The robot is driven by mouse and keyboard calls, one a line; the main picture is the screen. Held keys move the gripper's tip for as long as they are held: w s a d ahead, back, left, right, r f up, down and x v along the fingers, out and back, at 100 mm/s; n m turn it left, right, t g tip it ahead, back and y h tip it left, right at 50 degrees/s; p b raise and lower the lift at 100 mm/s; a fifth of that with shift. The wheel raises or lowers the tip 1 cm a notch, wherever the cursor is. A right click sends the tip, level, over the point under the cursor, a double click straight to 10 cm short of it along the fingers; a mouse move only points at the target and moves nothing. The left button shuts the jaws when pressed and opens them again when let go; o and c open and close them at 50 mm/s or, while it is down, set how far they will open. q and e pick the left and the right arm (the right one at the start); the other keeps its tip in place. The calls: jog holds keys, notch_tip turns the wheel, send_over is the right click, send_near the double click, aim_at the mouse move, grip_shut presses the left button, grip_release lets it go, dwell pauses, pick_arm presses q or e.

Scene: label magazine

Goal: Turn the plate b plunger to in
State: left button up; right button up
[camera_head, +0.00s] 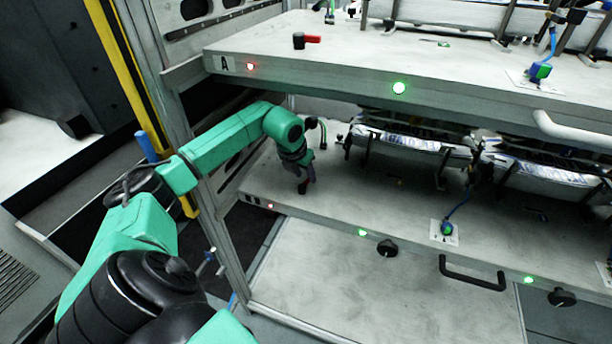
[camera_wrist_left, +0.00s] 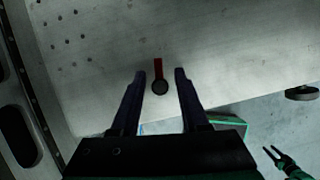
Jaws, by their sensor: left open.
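The plate b plunger shows in the left wrist view as a round black knob (camera_wrist_left: 160,87) with a red lever (camera_wrist_left: 158,68) pointing up the picture. It stands on the pale lower plate (camera_wrist_left: 215,50), near its edge. My left gripper (camera_wrist_left: 160,73) is open, with one finger on each side of the knob and gaps on both sides. In the head view my left gripper (camera_head: 304,186) points down over the left front of the lower plate (camera_head: 340,212). It hides the plunger there. A small green and black gripper-like shape, perhaps my right gripper (camera_wrist_left: 273,154), shows at lower right in the wrist view.
The upper plate (camera_head: 330,65), marked A, overhangs the lower one and carries its own plunger with a red lever (camera_head: 313,39). A black handle (camera_head: 470,277) and dark knob (camera_head: 387,248) are on the lower front.

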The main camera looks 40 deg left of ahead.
pick_arm(q)
jog(key=shift+w+a+f, duration=0.1)
jog(key=shift+w+f, duration=0.15)
jog(key=shift+f, duration=0.45)
jog(key=shift+w+a+f, duration=0.1)
jog(key=shift+a+f, duration=0.05)
jog(key=shift+f, duration=0.3)
jog(key=shift+c, duration=0.6)
jog(key=c, duration=0.6)
pick_arm(e)
jog(key=shift+s+a+r, duration=0.15)
jog(key=shift+s+a, duration=0.1)
jog(key=shift+a, duration=0.3)
